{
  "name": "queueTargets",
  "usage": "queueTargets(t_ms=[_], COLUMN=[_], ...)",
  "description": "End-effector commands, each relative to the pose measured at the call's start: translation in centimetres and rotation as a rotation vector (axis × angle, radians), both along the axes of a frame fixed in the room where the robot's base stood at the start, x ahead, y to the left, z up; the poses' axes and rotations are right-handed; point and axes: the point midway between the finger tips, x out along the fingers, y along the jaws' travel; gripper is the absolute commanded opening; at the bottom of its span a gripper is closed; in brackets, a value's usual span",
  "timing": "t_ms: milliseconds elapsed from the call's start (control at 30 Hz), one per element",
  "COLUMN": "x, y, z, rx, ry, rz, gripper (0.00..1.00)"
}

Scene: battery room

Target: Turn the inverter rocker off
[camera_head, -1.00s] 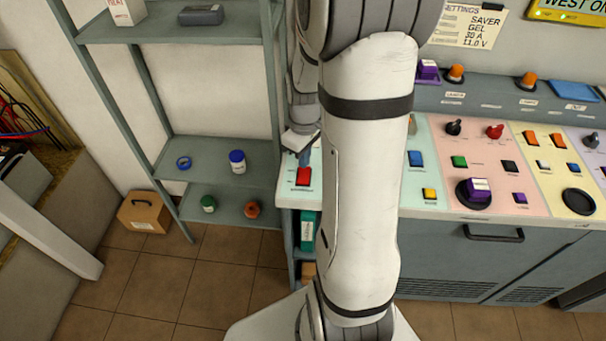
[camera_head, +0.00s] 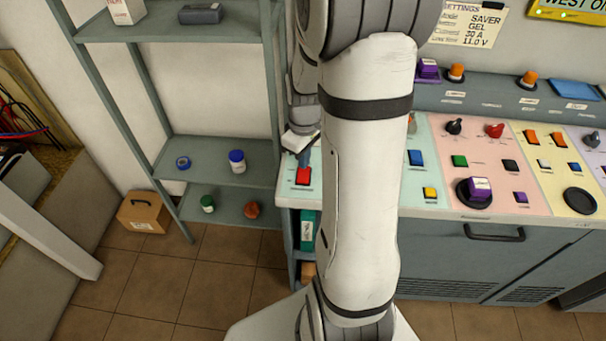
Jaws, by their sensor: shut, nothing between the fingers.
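I cannot read which one is labelled inverter. My arm hides the panel between the red and blue rockers.
A grey shelf (camera_head: 225,172) with jars stands left of the bench. Orange-topped buttons (camera_head: 456,71) line the back ledge. A cardboard box (camera_head: 144,213) is on the floor.

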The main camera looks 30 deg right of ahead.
Motion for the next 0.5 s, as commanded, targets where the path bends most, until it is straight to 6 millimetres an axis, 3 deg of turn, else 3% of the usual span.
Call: queueTargets(t_ms=[500], x=[0.0], y=[0.01], z=[-0.86], rx=[0.0], ry=[0.0], rz=[0.0], gripper=[0.0])
